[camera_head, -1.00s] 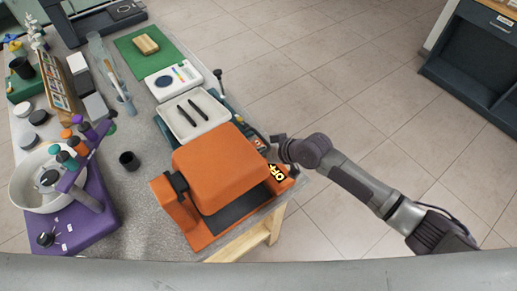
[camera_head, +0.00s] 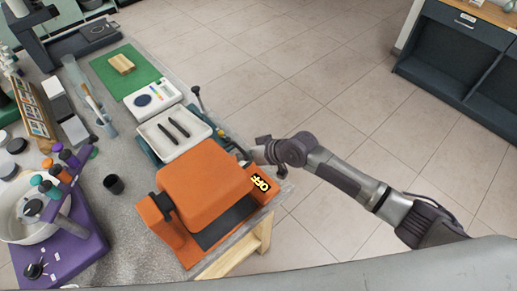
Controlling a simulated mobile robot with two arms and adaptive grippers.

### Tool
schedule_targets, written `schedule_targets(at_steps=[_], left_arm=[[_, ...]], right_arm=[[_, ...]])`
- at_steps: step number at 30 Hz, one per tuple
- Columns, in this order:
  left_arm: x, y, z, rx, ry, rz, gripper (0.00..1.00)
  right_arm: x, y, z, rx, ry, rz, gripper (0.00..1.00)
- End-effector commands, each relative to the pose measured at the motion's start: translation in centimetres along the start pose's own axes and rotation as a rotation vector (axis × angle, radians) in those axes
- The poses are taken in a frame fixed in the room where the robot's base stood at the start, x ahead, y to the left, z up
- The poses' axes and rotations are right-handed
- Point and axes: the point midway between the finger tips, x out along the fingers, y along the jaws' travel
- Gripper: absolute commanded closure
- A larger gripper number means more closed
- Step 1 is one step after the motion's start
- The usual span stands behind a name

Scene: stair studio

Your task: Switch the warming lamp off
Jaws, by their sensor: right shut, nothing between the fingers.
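The orange machine (camera_head: 203,190), which I take to be the warming lamp, stands at the bench's near right corner. It has a blocky orange hood over a dark plate (camera_head: 224,222). A yellow-on-black sign (camera_head: 261,184) on its right side reads OFF. I cannot make out a separate switch. My right gripper (camera_head: 260,146) is just beyond the machine's right end, above the sign in the picture. It is shut and empty, small and partly hard to make out. I cannot tell whether it touches anything. My left gripper is out of view.
A white tray with two dark sticks (camera_head: 172,133) lies behind the machine, with a white scale (camera_head: 153,99) beyond. A dark cup (camera_head: 114,184) and a purple stand (camera_head: 65,243) are to the left. Open tiled floor (camera_head: 330,90) lies right of the bench.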

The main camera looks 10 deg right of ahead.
Motion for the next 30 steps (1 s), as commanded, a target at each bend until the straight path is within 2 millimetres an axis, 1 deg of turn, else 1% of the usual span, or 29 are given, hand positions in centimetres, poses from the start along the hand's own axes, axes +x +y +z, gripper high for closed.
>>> schedule_targets(at_steps=[1,2,3,4,9,12,15,18,21,30], left_arm=[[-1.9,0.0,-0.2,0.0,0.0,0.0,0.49],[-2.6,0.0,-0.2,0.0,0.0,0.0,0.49],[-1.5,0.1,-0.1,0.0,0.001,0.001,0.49],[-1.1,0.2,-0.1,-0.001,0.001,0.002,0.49],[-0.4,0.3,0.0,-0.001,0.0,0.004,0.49],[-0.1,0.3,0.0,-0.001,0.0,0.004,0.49],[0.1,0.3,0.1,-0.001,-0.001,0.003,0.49],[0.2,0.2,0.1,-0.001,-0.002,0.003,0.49],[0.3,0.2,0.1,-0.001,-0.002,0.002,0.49],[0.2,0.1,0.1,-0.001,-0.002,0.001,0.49]], right_arm=[[-1.2,-0.8,-1.4,0.001,0.001,0.0,1.0],[-1.6,-1.1,-1.9,0.002,0.002,0.001,1.0],[-1.9,-0.8,-1.1,0.0,-0.001,0.001,1.0],[-2.5,-0.8,-0.8,0.0,-0.001,0.002,1.0],[-6.2,-1.7,-0.7,-0.003,0.001,0.002,1.0],[-8.0,-2.1,-0.7,-0.002,0.0,0.002,1.0],[-9.3,-2.4,-0.8,-0.001,0.001,0.002,1.0],[-10.2,-2.6,-0.7,0.001,-0.001,0.002,1.0],[-10.6,-2.8,-0.8,0.001,0.0,0.002,1.0],[-10.7,-2.8,-0.8,0.002,0.0,0.002,1.0]])
